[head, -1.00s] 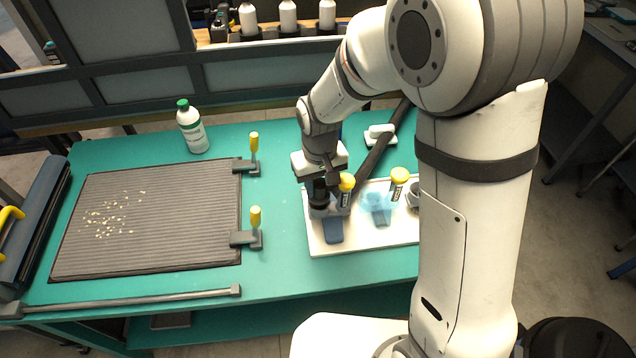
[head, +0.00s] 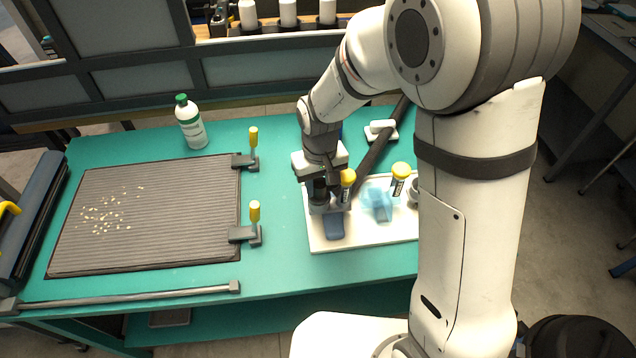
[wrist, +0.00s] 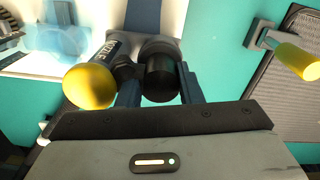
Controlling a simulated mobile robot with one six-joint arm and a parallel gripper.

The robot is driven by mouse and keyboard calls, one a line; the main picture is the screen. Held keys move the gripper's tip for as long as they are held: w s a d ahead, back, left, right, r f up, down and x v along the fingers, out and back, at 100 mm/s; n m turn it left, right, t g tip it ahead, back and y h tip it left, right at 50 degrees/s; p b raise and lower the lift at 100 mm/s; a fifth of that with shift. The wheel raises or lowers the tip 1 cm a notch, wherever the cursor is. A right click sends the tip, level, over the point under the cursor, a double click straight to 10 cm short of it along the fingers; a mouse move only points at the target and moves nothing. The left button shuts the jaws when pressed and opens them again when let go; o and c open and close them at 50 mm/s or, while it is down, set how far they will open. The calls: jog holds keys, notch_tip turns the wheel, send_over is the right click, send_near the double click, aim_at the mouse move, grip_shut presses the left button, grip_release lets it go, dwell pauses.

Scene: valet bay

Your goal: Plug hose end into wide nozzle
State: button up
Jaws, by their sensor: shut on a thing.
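My gripper (wrist: 160,90) is shut on the black hose end (wrist: 160,80), with one dark finger on each side of it. In the head view my gripper (head: 320,185) is low over the left part of a white tray (head: 400,236). The hose end is right at the socket of a blue, flat nozzle (head: 334,226), which also shows in the wrist view (wrist: 143,15). I cannot tell how deep it sits. A yellow-capped post (wrist: 89,86) with a partly hidden label stands close beside it. A dark hose (head: 376,150) runs back from the gripper.
A translucent blue nozzle (head: 380,204) and another yellow-capped post (head: 400,172) are to the right on the tray. A ribbed mat (head: 150,215) with crumbs lies left, with two yellow-handled clamps (head: 254,214) at its edge. A green-capped bottle (head: 191,124) stands behind.

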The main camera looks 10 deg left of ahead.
jog(key=o, duration=1)
jog(key=shift+o, duration=0.2)
jog(key=o, duration=0.4)
jog(key=shift+r+p, duration=3.05)
jog(key=shift+r, duration=1.4)
